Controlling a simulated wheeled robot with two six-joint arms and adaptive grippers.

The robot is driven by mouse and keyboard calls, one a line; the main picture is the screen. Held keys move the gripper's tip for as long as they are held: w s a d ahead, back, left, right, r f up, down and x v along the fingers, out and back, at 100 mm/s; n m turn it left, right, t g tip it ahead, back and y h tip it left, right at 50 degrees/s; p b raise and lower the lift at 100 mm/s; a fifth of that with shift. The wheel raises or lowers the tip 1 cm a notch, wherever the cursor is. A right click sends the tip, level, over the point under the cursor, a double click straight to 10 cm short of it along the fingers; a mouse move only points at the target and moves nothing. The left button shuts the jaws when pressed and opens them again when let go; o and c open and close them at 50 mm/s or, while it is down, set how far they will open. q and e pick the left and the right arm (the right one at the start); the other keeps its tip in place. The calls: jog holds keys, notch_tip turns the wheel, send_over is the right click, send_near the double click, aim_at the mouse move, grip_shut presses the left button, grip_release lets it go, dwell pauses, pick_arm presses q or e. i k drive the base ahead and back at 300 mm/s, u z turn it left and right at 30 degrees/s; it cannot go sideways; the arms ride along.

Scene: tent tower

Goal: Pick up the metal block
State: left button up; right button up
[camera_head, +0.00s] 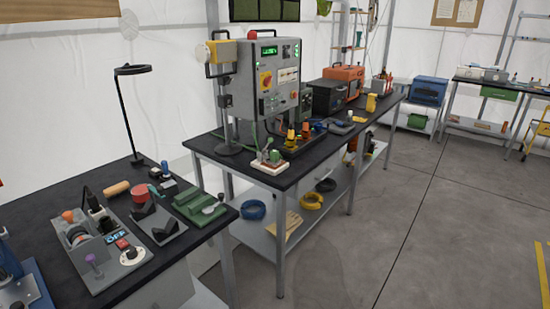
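No block in view stands out clearly as the metal block. On the near left workbench (45,200), a dark grey notched block (158,222) sits on a flat plate. Small dark and blue items (163,180) lie behind the notched block and are too small to identify. Neither of my grippers shows in the view.
A second bench (290,178) holds a grey control cabinet (270,102), clamps and an orange case (344,73). A blue machine (20,285) stands at lower left. The grey floor (430,230) at right is clear.

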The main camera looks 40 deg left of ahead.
aim_at(171, 187)
jog(key=z, duration=0.05)
jog(key=i, duration=1.45)
jog(key=u, duration=0.45)
jog(key=i, duration=1.05)
jog(key=u, duration=1.55)
jog(key=i, duration=0.85)
jog(key=u, duration=0.95)
jog(key=i, duration=0.2)
jog(key=u, duration=0.15)
